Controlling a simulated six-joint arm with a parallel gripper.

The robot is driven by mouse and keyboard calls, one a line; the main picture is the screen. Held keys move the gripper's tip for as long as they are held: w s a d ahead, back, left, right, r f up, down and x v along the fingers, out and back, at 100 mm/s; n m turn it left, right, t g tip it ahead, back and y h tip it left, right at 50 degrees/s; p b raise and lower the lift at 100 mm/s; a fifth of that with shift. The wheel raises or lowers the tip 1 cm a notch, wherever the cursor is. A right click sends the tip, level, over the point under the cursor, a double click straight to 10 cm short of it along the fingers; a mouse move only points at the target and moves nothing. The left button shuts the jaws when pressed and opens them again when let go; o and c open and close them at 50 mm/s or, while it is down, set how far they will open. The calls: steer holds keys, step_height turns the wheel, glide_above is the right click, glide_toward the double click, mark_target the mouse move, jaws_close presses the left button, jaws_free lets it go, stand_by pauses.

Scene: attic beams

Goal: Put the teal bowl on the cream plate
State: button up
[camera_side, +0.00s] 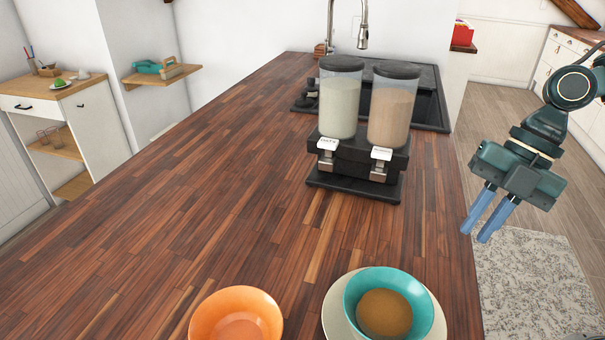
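The teal bowl (356,293) sits upright within the cream plate (333,318) at the bottom of the view, right of centre. It shows a round brown area inside, which looks like a fill of grain or powder. The plate's rim shows mostly to the left of the bowl, and its front is cut off by the picture edge. My gripper (480,229) is up at the right, well away from the bowl and plate. Its two blue fingers point down, stand apart and hold nothing.
An orange bowl (237,315) stands left of the plate. A black dispenser (355,160) with two filled canisters stands farther back on the wooden counter (190,200). A sink with a tap (363,38) is behind it. The counter's middle and left are clear.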

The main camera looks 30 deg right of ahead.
steer(key=s+d+r+m+t+h, duration=0.2)
steer(key=s+d+m, duration=0.1)
steer(key=m, duration=0.9)
steer(key=s+d+r+m+t+h, duration=0.3)
steer(key=d+m, duration=0.3)
steer(key=m, duration=0.7)
steer(key=shift+s+d+r+t, duration=0.15)
steer(key=shift+s+r+t, duration=0.15)
steer(key=shift+s, duration=0.35)
